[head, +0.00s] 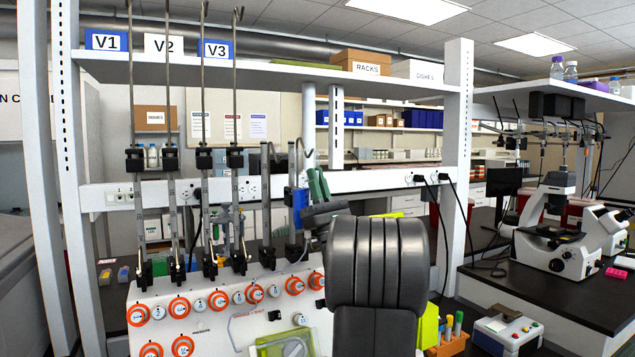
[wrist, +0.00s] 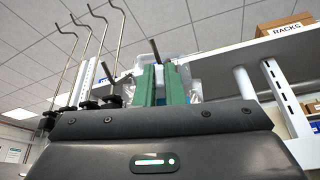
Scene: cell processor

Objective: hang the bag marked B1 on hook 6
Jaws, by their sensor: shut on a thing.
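My gripper (head: 318,185) has green fingers and is raised beside the poles at the right of the white cell processor (head: 205,325). In the wrist view, the gripper (wrist: 162,78) is shut on a clear bag (wrist: 194,82), which shows behind and around the fingers. The mark on the bag cannot be read. A dark rod end stands close to the bag's top; I cannot tell if they touch. In the head view, a curved hook (head: 305,150) is just above and left of the fingers. Hook numbers are not readable.
A microscope (head: 550,235) stands on the right bench.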

